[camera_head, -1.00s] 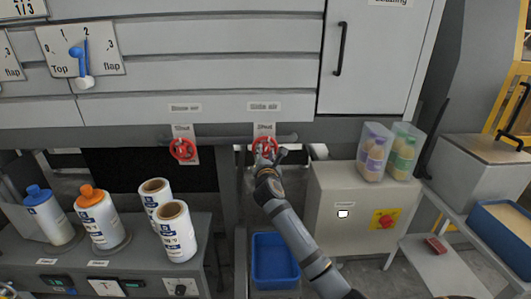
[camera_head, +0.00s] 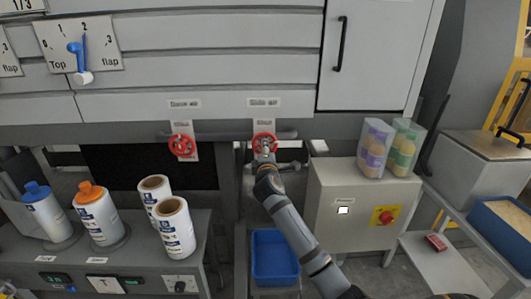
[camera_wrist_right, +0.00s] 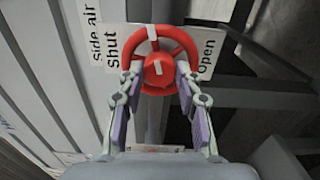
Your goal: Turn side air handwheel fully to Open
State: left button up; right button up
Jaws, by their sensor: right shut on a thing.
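The red side air handwheel (camera_head: 264,137) is mounted under its "Side air" plate, right of middle in the head view. In the right wrist view the handwheel (camera_wrist_right: 160,72) sits between my fingers, with a white mark at the top of its rim and another on its hub. "Shut" is printed on the plate left of it, "Open" on the right. My right gripper (camera_wrist_right: 158,82) is shut on the wheel, one finger at each side of the rim. It also shows in the head view (camera_head: 265,155), hiding the wheel's lower part. My left gripper is out of view.
A second red handwheel (camera_head: 182,146) is to the left. A grey rail runs behind both wheels. Bottles and white rolls (camera_head: 175,228) stand on the left bench. A control box (camera_head: 360,205) with clear containers on top is close on the right. A blue bin (camera_head: 274,258) is below.

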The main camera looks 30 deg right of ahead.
pick_arm(q)
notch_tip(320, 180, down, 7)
jog(key=b, duration=0.7)
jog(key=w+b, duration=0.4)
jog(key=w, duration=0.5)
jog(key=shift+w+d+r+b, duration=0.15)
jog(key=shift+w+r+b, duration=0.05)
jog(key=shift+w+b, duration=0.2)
pick_arm(e)
jog(key=shift+a+f+m, duration=0.1)
jog(key=shift+f+m, duration=0.05)
jog(key=shift+m, duration=5.2)
jog(key=shift+f+m, duration=0.1)
jog(key=shift+m, duration=5.25)
jog(key=o, duration=1.2)
jog(key=shift+r, duration=0.1)
jog(key=shift+c, duration=0.2)
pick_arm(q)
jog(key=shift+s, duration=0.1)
